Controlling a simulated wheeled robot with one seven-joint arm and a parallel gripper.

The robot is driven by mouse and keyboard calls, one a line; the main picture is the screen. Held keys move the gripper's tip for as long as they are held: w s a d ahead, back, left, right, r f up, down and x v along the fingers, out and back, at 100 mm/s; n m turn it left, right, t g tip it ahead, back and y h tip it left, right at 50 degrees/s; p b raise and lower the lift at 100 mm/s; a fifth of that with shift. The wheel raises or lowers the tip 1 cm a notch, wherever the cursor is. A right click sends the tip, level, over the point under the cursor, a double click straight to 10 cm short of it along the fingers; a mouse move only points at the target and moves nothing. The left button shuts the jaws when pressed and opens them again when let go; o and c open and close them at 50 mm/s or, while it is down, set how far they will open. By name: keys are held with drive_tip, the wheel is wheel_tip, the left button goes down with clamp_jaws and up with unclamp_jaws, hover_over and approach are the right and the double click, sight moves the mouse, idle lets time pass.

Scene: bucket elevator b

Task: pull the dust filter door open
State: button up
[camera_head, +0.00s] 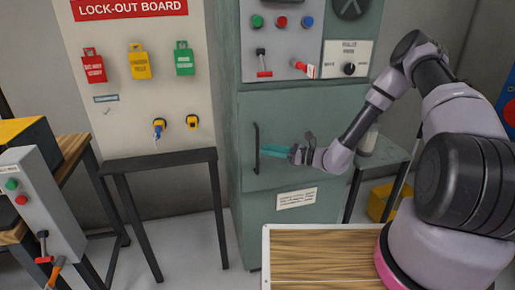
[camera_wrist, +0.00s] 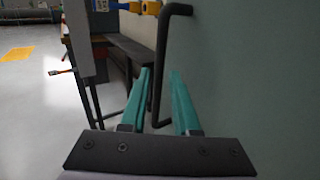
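The dust filter door appears to be the grey-green cabinet panel (camera_head: 285,115) with a vertical black bar handle (camera_head: 256,135) near its left edge. The panel looks shut. My gripper (camera_head: 263,150) is at the handle, its teal fingers pointing left across the panel. In the wrist view the door (camera_wrist: 250,70) fills the right side. There the handle (camera_wrist: 161,65) runs between the two teal fingers of my gripper (camera_wrist: 160,72), with a visible gap on the right. My gripper is open. Contact with the handle cannot be told.
A control panel (camera_head: 283,40) with buttons and switches sits above the door. A narrow dark table (camera_head: 160,160) stands left of the cabinet under the lock-out board (camera_head: 130,95). A wooden-topped surface (camera_head: 320,255) is in front. Open floor (camera_head: 190,250) shows between the left tables and the cabinet.

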drive_tip(key=shift+x, duration=2.25)
drive_tip(key=shift+c, duration=0.3)
clamp_jaws()
